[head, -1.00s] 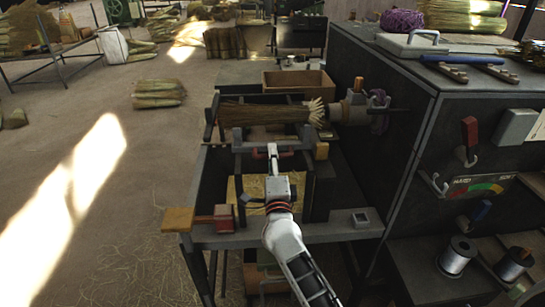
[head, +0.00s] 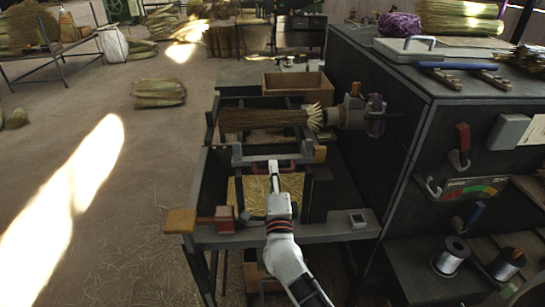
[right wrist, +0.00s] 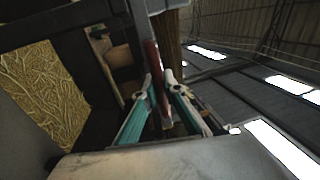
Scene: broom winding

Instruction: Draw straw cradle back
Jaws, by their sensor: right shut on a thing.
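The straw cradle (head: 237,155) is a grey frame with a crossbar and a red handle (head: 291,163) on its near side, set in the dark bench frame. My right gripper (head: 274,167) reaches in from below and is shut on the red handle. In the right wrist view the handle (right wrist: 152,62) runs between the two teal-padded fingers (right wrist: 157,92). A straw bundle (head: 258,118) lies beyond the crossbar, its pale end towards the metal winding head (head: 352,113) at right. The gripper's contact is partly hidden in the head view. My left gripper is not in view.
A tan straw-textured panel (head: 290,187) lies below my right gripper. A red block with a yellow end (head: 225,219) sits on the front rail. The dark machine cabinet (head: 385,160) closes off the right side. An open wooden box (head: 298,84) stands behind.

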